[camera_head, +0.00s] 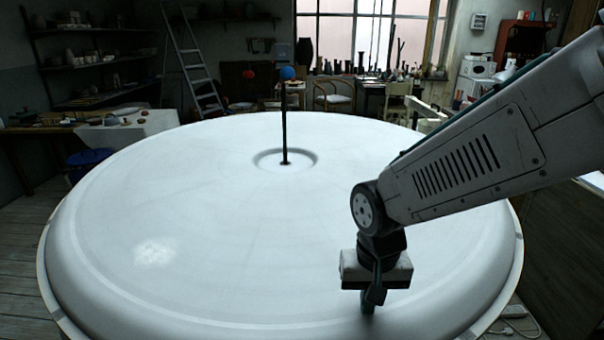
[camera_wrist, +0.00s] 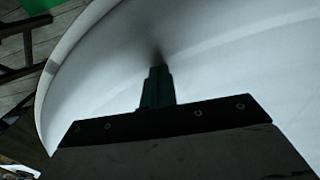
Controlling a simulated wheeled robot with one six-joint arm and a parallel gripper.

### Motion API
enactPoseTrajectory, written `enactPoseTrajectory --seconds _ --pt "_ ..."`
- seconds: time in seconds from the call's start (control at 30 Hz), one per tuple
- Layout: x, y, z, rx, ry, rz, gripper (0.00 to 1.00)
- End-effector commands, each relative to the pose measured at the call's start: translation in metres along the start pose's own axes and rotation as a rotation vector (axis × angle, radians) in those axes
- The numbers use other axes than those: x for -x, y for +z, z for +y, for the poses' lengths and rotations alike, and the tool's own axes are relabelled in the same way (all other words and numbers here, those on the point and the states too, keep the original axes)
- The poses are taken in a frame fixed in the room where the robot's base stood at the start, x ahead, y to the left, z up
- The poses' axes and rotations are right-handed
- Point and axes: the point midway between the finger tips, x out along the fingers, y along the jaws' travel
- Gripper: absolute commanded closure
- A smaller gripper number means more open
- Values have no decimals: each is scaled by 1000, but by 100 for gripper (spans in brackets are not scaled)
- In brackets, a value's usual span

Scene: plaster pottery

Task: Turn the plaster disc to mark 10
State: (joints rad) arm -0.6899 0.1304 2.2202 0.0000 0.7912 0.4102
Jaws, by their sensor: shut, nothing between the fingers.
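The plaster disc (camera_head: 190,230) is a large white round slab with a raised rounded rim and a shallow ring at its centre. My gripper (camera_head: 368,306) points down over the near right part of the disc, fingers together and empty. In the wrist view the green fingertips (camera_wrist: 158,72) are close to the white surface (camera_wrist: 230,60), with a dark shadow at their tip. I cannot tell whether they touch it. No number marks are readable.
A red ball (camera_head: 249,74) shows left of the blue one. A blue bin (camera_head: 90,160) is at left. A cable and plug (camera_head: 515,320) lie at lower right.

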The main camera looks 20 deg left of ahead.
Motion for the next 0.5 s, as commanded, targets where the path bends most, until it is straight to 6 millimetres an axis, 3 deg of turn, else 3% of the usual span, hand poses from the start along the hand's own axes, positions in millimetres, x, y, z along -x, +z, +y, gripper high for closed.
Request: enactPoseTrajectory --seconds 0.5 --pt "0 3 -8 1 0 0 100"
